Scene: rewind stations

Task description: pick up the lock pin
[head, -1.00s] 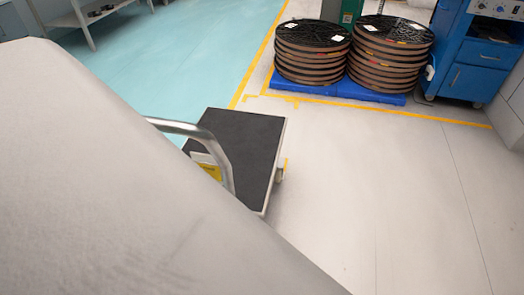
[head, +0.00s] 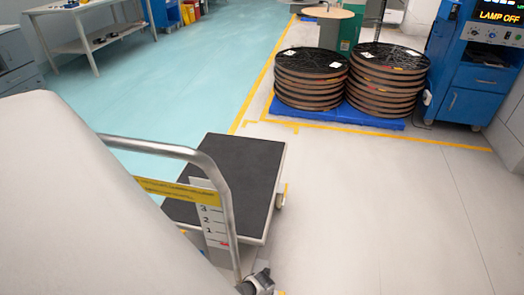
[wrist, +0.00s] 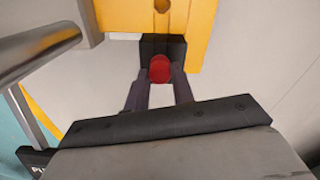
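The lock pin shows as a red round knob (wrist: 160,69) in the wrist view. It sits against a dark block (wrist: 177,48) under a yellow bracket (wrist: 200,18). My gripper (wrist: 161,76) has one finger on each side of the knob, with no clear gap between fingers and knob. The pin's shaft is hidden. In the head view my pale arm covers the left foreground, and I cannot make out the pin there.
A trolley with a dark deck (head: 245,165) and bent metal handle (head: 215,170) stands close by; the handle also shows in the wrist view (wrist: 35,50). Stacked reels (head: 310,80) stand on a blue pallet (head: 345,117) behind. Floor to the right is clear.

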